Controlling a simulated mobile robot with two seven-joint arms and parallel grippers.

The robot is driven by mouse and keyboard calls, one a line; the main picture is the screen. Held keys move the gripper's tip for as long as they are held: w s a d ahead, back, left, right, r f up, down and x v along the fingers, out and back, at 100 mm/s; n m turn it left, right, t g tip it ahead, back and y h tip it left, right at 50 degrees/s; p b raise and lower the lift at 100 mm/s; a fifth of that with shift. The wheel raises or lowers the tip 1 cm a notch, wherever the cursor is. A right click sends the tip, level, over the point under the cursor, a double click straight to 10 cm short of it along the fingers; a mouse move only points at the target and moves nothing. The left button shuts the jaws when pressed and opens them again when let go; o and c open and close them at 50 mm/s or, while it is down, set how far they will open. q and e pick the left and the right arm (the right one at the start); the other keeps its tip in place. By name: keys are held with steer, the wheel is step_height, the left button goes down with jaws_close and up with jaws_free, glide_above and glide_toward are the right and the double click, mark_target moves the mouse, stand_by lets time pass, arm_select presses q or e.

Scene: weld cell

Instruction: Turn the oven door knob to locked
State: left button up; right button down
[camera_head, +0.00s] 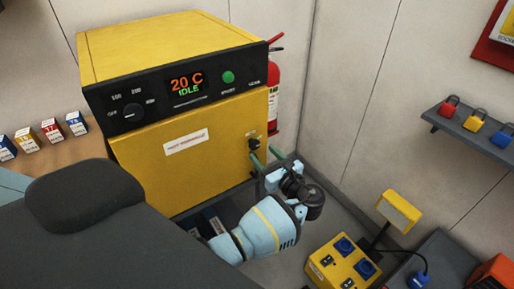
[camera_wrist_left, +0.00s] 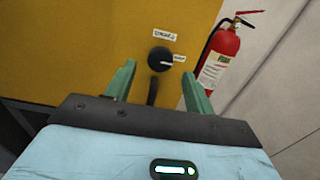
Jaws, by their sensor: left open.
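The yellow oven (camera_head: 185,90) stands at the back, with a black front panel reading 20 C IDLE. Its door knob (camera_head: 254,145) is small and black, low at the right of the yellow front. In the left wrist view the knob (camera_wrist_left: 160,59) is round with a pale mark pointing right toward a small label; another label sits above it. My left gripper (camera_head: 265,160) is open, its green fingers pointing at the knob. In the left wrist view the fingers (camera_wrist_left: 158,88) lie either side of and below the knob, apart from it. My right gripper is not in view.
A red fire extinguisher (camera_head: 273,95) stands close to the oven's right side. A yellow socket box (camera_head: 343,262) and a yellow lamp (camera_head: 399,211) are at the lower right. A shelf (camera_head: 466,131) with coloured padlocks is on the right wall.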

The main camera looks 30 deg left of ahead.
mark_target(256, 147)
arm_select(q)
steer(key=shift+x, duration=2.25)
steer(key=c, duration=0.9)
